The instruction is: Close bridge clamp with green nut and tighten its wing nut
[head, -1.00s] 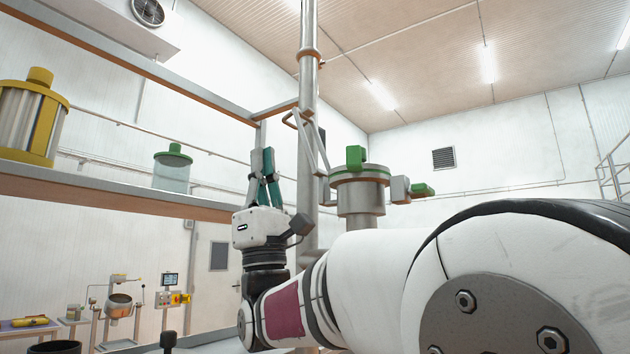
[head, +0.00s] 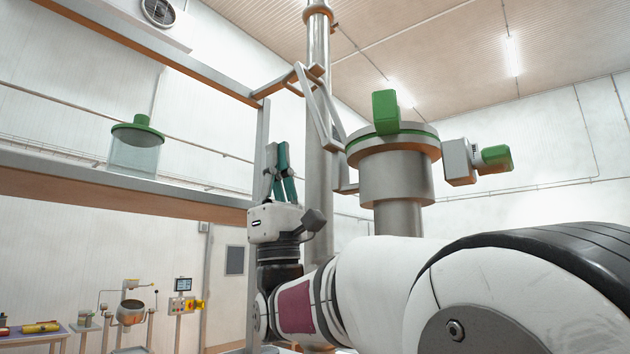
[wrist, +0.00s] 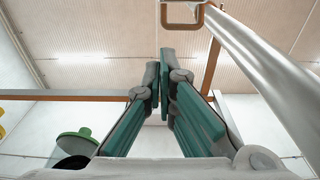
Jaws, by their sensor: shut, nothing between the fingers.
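A steel vessel (head: 396,180) with a green ring around its top stands right of the vertical pole in the head view. A green block (head: 385,112) stands up on its rim. A grey clamp block (head: 459,162) sticks out from its right side, with a green nut (head: 496,158) at its end. I cannot tell from here how far the clamp is open. My gripper (head: 276,147) points up, shut and empty, left of the pole and apart from the vessel. Its teal fingers (wrist: 163,62) meet in the wrist view, with no clamp between them.
A steel pole (head: 319,130) with a bracket (head: 316,102) stands between my gripper and the vessel. A shelf (head: 120,190) with a green-lidded glass jar (head: 135,150) is at the left. The pole also crosses the wrist view's right side (wrist: 262,68).

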